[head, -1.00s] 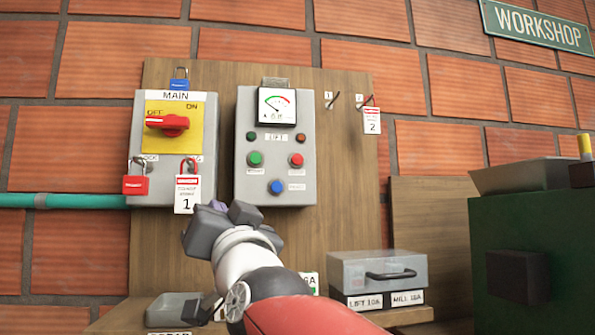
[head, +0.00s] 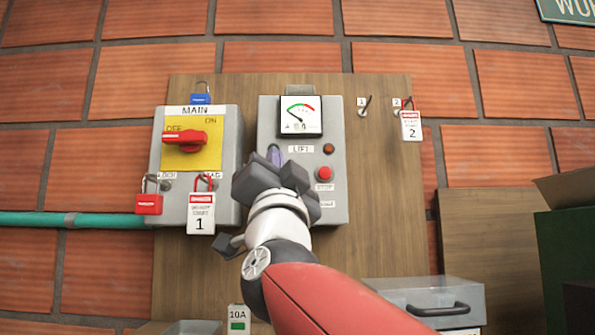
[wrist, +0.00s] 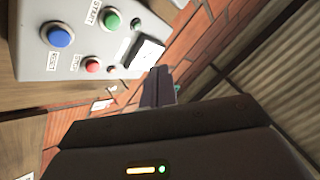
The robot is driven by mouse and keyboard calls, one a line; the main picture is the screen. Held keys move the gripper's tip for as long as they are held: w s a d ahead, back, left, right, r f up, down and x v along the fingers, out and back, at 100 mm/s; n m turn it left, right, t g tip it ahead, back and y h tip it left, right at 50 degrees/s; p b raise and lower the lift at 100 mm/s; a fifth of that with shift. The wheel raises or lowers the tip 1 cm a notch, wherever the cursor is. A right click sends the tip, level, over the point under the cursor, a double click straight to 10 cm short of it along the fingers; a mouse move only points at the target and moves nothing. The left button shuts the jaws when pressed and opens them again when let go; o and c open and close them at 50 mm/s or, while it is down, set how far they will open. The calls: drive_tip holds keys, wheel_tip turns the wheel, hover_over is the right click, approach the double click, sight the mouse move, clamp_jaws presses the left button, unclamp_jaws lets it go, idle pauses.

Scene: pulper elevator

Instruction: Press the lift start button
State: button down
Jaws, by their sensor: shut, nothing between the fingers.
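The grey lift control box (head: 335,190) is on the wooden board, with a gauge (head: 300,116) at its top. Its green start button (wrist: 111,18) shows in the wrist view, with the blue reset button (wrist: 61,35) and the red stop button (wrist: 92,66). In the head view only the red stop button (head: 324,174) shows clearly; my gripper (head: 275,156) covers the green and blue ones. My gripper is shut and empty. In the wrist view its fingertips (wrist: 158,75) appear off the start button, near the gauge. I cannot tell whether they touch the box.
Left of the lift box is the main switch box (head: 228,165), with a red handle and padlocks. A tagged red padlock (head: 411,124) hangs on a hook at right.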

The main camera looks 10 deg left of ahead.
drive_tip(key=w+a+p, duration=0.2)
drive_tip(key=w, duration=0.6)
drive_tip(key=shift+w, duration=0.15)
idle(1.9)
drive_tip(key=shift+w+a, duration=0.15)
drive_tip(key=shift+w, duration=0.15)
drive_tip(key=shift+w+a+p, duration=0.1)
drive_tip(key=shift+w+p, duration=0.25)
drive_tip(key=shift+w, duration=0.1)
idle(0.6)
drive_tip(key=shift+s+f, duration=0.1)
drive_tip(key=shift+s+d+b, duration=0.2)
drive_tip(key=shift+s+b, duration=0.25)
drive_tip(key=shift+s, duration=0.3)
drive_tip(key=s+b, duration=0.1)
drive_tip(key=s, duration=0.1)
drive_tip(key=s+d, duration=0.1)
drive_tip(key=s, duration=0.1)
drive_tip(key=shift+s+d+b, duration=0.1)
drive_tip(key=shift+s+b, duration=0.25)
drive_tip(key=shift+s, duration=0.05)
